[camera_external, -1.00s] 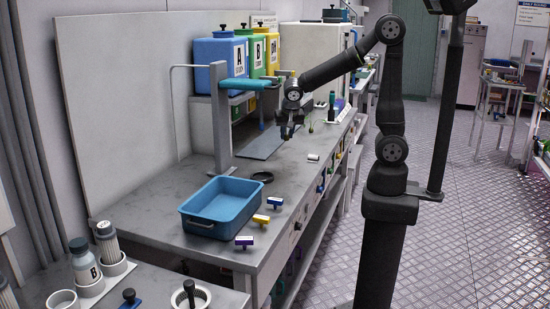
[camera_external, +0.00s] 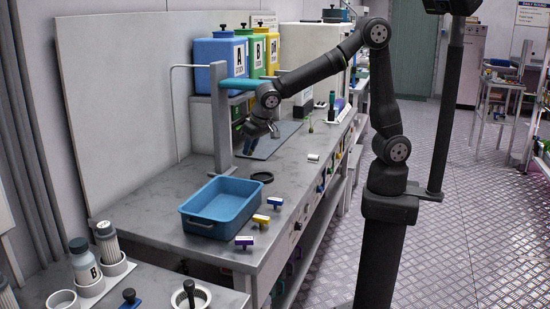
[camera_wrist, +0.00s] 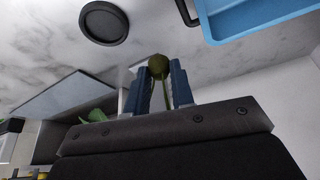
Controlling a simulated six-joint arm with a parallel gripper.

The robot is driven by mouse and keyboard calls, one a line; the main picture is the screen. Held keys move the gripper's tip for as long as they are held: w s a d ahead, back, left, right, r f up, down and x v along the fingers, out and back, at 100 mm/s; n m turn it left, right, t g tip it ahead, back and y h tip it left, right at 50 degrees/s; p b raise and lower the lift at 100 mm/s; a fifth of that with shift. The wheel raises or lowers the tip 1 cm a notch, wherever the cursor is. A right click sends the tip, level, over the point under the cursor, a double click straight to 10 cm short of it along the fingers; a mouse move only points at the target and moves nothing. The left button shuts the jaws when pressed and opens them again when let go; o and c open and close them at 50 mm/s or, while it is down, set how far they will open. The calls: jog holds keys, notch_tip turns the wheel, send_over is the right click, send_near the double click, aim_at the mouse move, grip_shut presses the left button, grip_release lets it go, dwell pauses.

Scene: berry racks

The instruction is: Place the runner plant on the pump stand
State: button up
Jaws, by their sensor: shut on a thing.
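My gripper (camera_external: 250,147) is low over the bench, close to the grey upright stand (camera_external: 222,125) with a teal top. In the wrist view its two blue fingers (camera_wrist: 159,88) are shut on a slim thing with a round olive-green end (camera_wrist: 158,63), which seems to be the runner plant. Green leaves (camera_wrist: 92,116) show to the left of the fingers. In the external view the held plant is too small and hidden to make out. The grey upright may be the pump stand; I cannot tell for sure.
A blue tub (camera_external: 222,207) stands in front, with a black round dish (camera_external: 261,177) behind it; a grey mat (camera_external: 272,141) lies beyond. Canisters (camera_external: 218,62) stand at the back. Bench between dish and mat is clear.

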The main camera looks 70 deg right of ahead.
jog(key=w+a+f+n+g+y, duration=0.1)
jog(key=a+n, duration=0.4)
jog(key=a, duration=0.8)
jog(key=w+a+f+n+y, duration=0.2)
jog(key=w+a+f+n, duration=0.2)
jog(key=a, duration=0.9)
jog(key=w+a+f+n+g+y, duration=0.1)
jog(key=w+a+f+n+y, duration=0.1)
jog(key=a+n, duration=0.5)
jog(key=shift+w+a+f+g, duration=0.1)
jog(key=shift+w+a+f, duration=0.2)
jog(key=shift+a, duration=0.65)
jog(key=shift+w+a+f+g, duration=0.15)
jog(key=shift+w+a, duration=0.3)
jog(key=shift+a, duration=0.55)
jog(key=shift+w+a+f+g, duration=0.1)
jog(key=shift+w+a+f, duration=0.2)
jog(key=shift+a, duration=0.65)
send_over(158, 288)
jog(key=d, duration=0.1)
jog(key=f, duration=0.7)
jog(key=shift+s+d, duration=0.15)
jog(key=shift+s, duration=0.15)
jog(key=shift+f, duration=2)
jog(key=shift+f, duration=0.15)
jog(key=o, duration=0.9)
jog(key=shift+o, duration=0.2)
